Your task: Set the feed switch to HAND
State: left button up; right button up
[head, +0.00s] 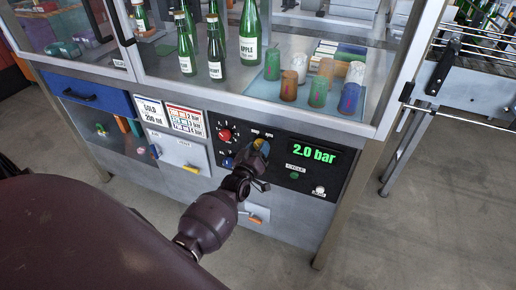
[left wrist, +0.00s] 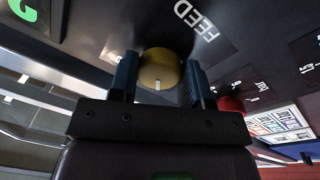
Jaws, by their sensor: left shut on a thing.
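The feed switch is a round brass-yellow knob (left wrist: 160,70) on the black control panel (head: 277,188). A white FEED label (left wrist: 197,20) is printed beside it. My left gripper (left wrist: 158,82) has one blue-grey finger on each side of the knob and is shut on it. A pale mark shows on the knob's near edge in the left wrist view. In the head view my left gripper (head: 260,150) is at the panel, left of the green display, and largely covers the knob. The HAND mark cannot be read. My right gripper is not in view.
On the panel are a red knob (head: 225,135) to the left, a display (head: 314,155) reading 2.0 bar and a green button (head: 294,176). Bottles (head: 250,35) and coloured capsules (head: 320,92) stand behind the machine's front frame. Open floor (head: 440,220) lies at right.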

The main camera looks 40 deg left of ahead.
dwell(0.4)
pick_arm(q)
jog(key=o, duration=0.9)
jog(key=shift+s, duration=0.1)
jog(key=v, duration=1)
jog(key=shift+s+f+p, duration=0.1)
jog(key=shift+s+p, duration=0.25)
jog(key=shift+p, duration=0.05)
